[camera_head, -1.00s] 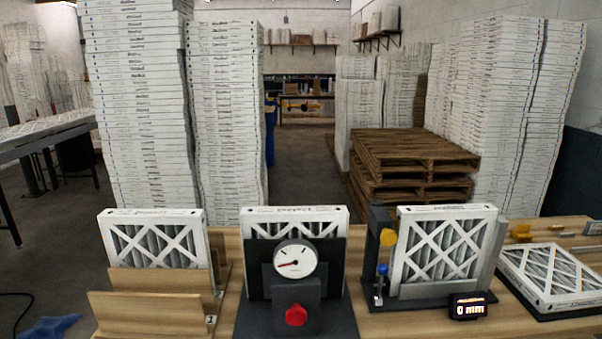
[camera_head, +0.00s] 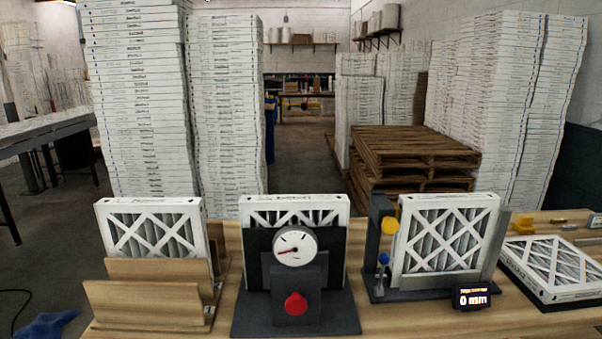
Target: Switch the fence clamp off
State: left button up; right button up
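A dark fixture (camera_head: 388,295) on the right of the bench holds a white-framed filter (camera_head: 446,238) upright. A yellow knob (camera_head: 390,226) and a smaller blue knob (camera_head: 383,259) sit on its left side. A small display (camera_head: 473,297) in front reads 0 mm. In the middle, a black stand (camera_head: 250,318) carries a round gauge (camera_head: 296,246) above a red knob (camera_head: 296,304), with a filter (camera_head: 295,205) behind it. I cannot tell from the picture which control is the fence clamp's or what state it is in. Neither gripper is in view.
A wooden rack (camera_head: 145,306) on the left holds another upright filter (camera_head: 152,226). One filter (camera_head: 553,266) lies flat at the right end of the wooden bench (camera_head: 400,322). Tall filter stacks and wooden pallets (camera_head: 415,150) stand behind. Bare bench lies between the fixtures.

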aim_at(384, 258)
jog(key=i+l, duration=0.1)
jog(key=l, duration=0.25)
jog(key=i+l, duration=0.1)
jog(key=l, duration=0.25)
jog(key=i+l, duration=0.15)
jog(key=l, duration=0.25)
jog(key=i+l, duration=0.1)
jog(key=l, duration=0.25)
jog(key=i+l, duration=0.1)
jog(key=l, duration=0.25)
jog(key=u, duration=0.05)
